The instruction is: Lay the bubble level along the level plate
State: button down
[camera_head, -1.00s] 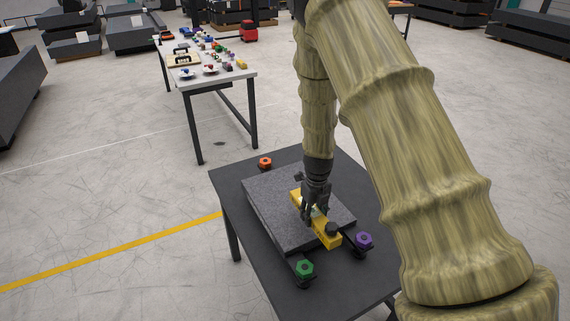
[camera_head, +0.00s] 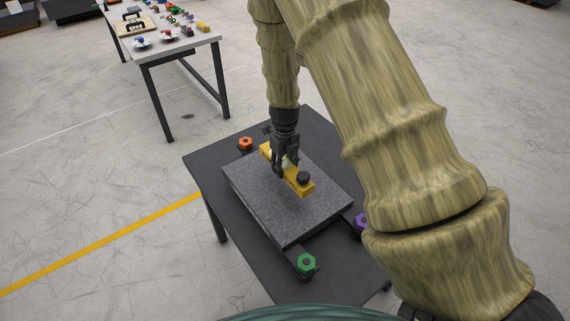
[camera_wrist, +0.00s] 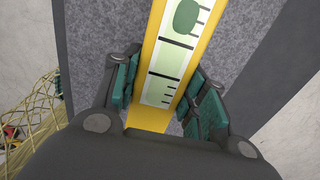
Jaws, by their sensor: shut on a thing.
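The level plate (camera_head: 285,215) is a speckled grey granite slab on a dark table. The level runs obliquely over the plate's back part. I cannot tell whether it touches the plate.
Around the plate are an orange hex knob (camera_head: 246,144), a green one (camera_head: 306,263) and a purple one (camera_head: 361,222), partly hidden by my arm. A side table (camera_head: 180,49) with small objects stands at the back left. The plate's front part is clear.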

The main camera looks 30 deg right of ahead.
aim_at(284, 182)
jog(key=shift+w+f, duration=0.15)
jog(key=shift+w, duration=0.25)
jog(key=shift+s+f, duration=0.3)
jog(key=shift+f, duration=0.35)
jog(key=shift+w+f+b, duration=0.15)
jog(key=shift+f+b, duration=0.55)
jog(key=shift+f, duration=1.25)
jog(key=shift+f, duration=0.35)
jog(key=c, duration=0.7)
grip_release()
jog(key=shift+r, duration=0.1)
notch_tip(284, 182, up, 12)
jog(key=shift+f, duration=0.1)
